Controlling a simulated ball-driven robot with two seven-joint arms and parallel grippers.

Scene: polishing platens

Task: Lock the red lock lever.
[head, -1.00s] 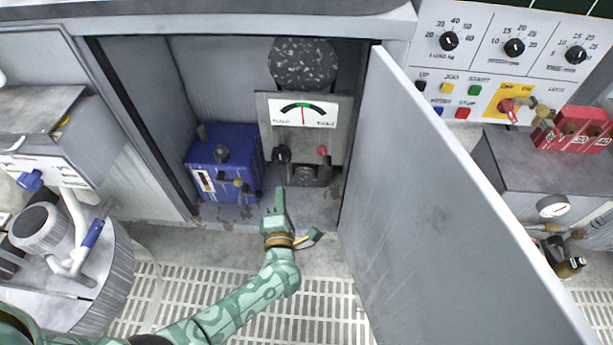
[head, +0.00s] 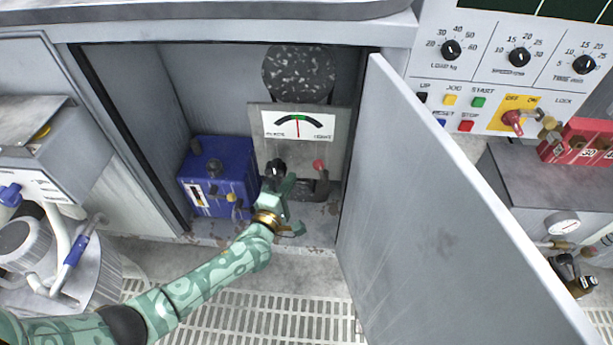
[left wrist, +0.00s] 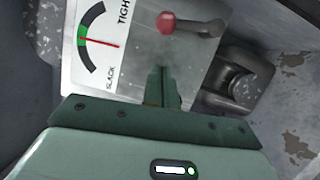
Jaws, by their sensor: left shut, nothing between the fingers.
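The red lock lever shows as a red knob (head: 319,165) low on the right of the grey gauge plate, inside the open cabinet. In the left wrist view its red knob (left wrist: 166,22) sits on a grey arm that points right. My left gripper (head: 289,182) is shut and empty, in front of the plate, left of and below the red knob. In the left wrist view the closed fingers (left wrist: 163,78) point at the plate below the knob, apart from it in the picture. My right gripper is not in view.
The gauge (head: 299,125) has its needle at the green band. A black knob (head: 276,168) sits left of the red one. A blue box (head: 219,178) stands left in the cabinet. The open door (head: 440,210) bounds the right side. A dark roller (left wrist: 243,88) lies beside the lever.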

